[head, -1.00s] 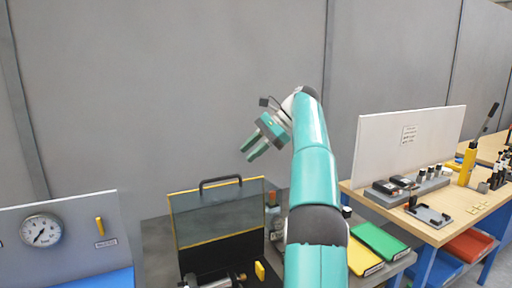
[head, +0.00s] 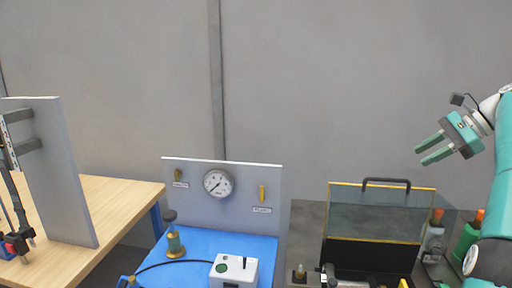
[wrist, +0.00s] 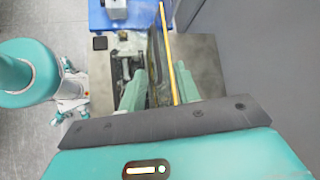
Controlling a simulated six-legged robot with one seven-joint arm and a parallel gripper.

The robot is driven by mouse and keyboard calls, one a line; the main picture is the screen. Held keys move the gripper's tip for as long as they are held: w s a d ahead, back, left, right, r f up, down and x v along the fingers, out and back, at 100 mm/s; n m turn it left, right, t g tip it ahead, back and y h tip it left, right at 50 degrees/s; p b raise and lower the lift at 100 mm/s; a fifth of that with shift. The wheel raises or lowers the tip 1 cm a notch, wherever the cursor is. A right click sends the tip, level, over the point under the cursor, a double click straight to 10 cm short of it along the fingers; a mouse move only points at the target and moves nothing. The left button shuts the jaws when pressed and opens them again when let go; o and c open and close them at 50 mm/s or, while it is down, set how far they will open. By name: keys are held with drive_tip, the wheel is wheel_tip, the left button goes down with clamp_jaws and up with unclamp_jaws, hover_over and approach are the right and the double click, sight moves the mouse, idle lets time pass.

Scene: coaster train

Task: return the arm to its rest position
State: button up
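My gripper (head: 432,151) is at the right of the head view, raised in the air above and to the right of the framed clear guard. Its two teal fingers are apart with nothing between them. In the wrist view the fingers (wrist: 148,92) point down over the bench with the guard, also apart and empty. My arm comes in from the right edge of the head view, bent at the elbow.
The guard (head: 381,240) with yellow edges and a black handle stands upright below my gripper. Left of it are a grey panel with a gauge (head: 218,183) and a blue-topped bench (head: 200,245). A wooden table (head: 118,198) stands far left. Orange-capped bottles (head: 434,236) stand beside the guard.

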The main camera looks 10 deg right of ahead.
drive_tip(key=w+a+n+h, duration=0.1)
drive_tip(key=a+n+h, duration=0.15)
drive_tip(key=a, duration=1.15)
drive_tip(key=s+a+f+n+g+h, duration=0.1)
drive_tip(key=s+a+n, duration=0.15)
drive_tip(key=a, duration=0.25)
drive_tip(key=s+a+f+n+h, duration=0.1)
drive_tip(key=s+a+f+n, duration=0.15)
drive_tip(key=a, duration=0.25)
drive_tip(key=s+a+f+n+h, duration=0.1)
drive_tip(key=s+a+f+n, duration=0.2)
drive_tip(key=s+f, duration=0.3)
drive_tip(key=s+a+f+n+t+h, duration=0.1)
drive_tip(key=s+a+f+n, duration=0.3)
drive_tip(key=s+f+n, duration=0.1)
drive_tip(key=s+a+f+n+h, duration=0.1)
drive_tip(key=s+a+f+n, duration=0.2)
drive_tip(key=s+f, duration=0.4)
drive_tip(key=shift+s+a+n, duration=0.25)
drive_tip(key=shift+s+n, duration=0.2)
drive_tip(key=shift+s, duration=0.5)
drive_tip(key=shift+d, duration=0.15)
